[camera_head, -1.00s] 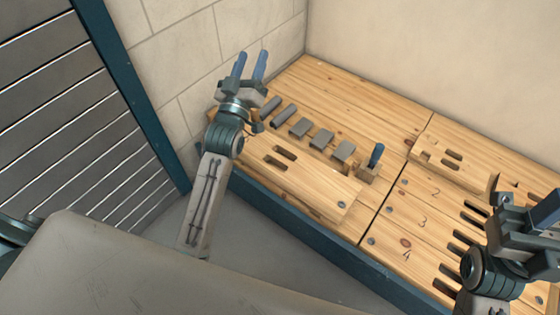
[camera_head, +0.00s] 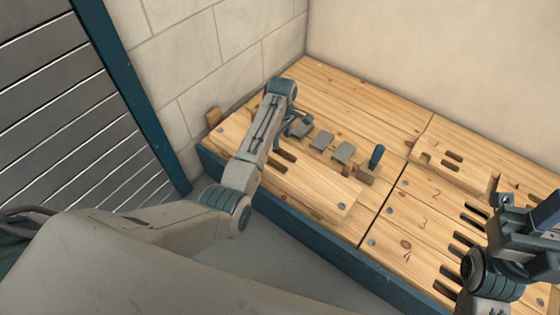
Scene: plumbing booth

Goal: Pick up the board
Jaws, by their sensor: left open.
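A light wooden board (camera_head: 318,192) with dark slots lies on the left part of the wooden bench, near its front edge. Its left end is hidden behind my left arm. A second slotted wooden board (camera_head: 470,172) lies further right, towards the wall. My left gripper (camera_head: 297,127) points down over the bench, just behind the nearer board, by the grey blocks. It is mostly hidden by its own wrist, open, and I see no board in it. My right gripper (camera_head: 545,212) is at the right edge, partly cut off, above the slotted right part of the bench.
Several grey blocks (camera_head: 344,152) stand in a row behind the nearer board. A blue-handled tool (camera_head: 376,157) stands in a small wooden block at the row's right end. Numbered slots mark the right bench (camera_head: 408,218). Walls close off the back and left.

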